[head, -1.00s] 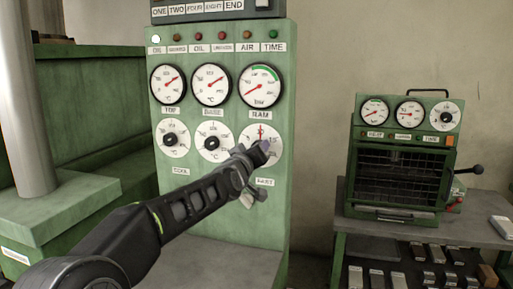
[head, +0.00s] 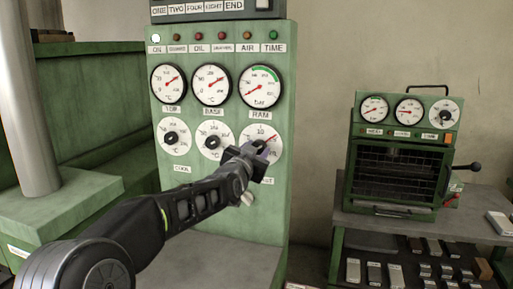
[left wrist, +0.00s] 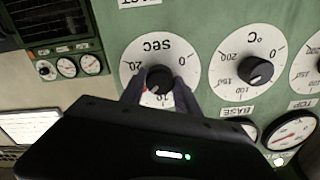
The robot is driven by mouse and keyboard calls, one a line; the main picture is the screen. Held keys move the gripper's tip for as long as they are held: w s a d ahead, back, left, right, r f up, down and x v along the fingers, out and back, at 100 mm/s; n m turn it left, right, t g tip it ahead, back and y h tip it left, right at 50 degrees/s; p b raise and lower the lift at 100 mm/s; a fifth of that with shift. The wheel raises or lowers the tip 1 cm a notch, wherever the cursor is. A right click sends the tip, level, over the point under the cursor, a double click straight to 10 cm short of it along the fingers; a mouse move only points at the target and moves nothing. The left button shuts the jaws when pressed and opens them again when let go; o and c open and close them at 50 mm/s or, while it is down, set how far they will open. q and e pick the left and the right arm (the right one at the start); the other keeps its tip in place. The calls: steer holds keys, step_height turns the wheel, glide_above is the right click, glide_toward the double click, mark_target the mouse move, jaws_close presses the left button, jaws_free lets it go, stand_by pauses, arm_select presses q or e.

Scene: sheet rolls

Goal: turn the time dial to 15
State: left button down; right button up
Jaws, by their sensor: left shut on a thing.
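The time dial, white and marked SEC, is at the right of the lower dial row on the green panel (head: 274,152). It also shows upside down in the left wrist view (left wrist: 184,60). Its dark knob (left wrist: 159,77) is between the two fingers of my left gripper (left wrist: 158,92), which is shut on it. In the head view my left gripper (head: 254,154) covers the knob and the lower part of the dial. The red pointer leans up and right of the 10, towards the 15 side. Its exact reading is partly hidden. My right gripper is not in view.
Three gauges are above, including the ram gauge (head: 260,87). A green oven (head: 400,207) stands on a bench at right, with metal blocks below.

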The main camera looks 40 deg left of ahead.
arm_select(q)
steer(key=shift+f+m, duration=0.1)
steer(key=shift+m, duration=0.5)
steer(key=c, duration=0.9)
jaws_free()
steer(key=v, duration=0.7)
steer(key=shift+s+d+b, duration=0.15)
steer(key=shift+s+b, duration=0.25)
steer(key=shift+b, duration=0.05)
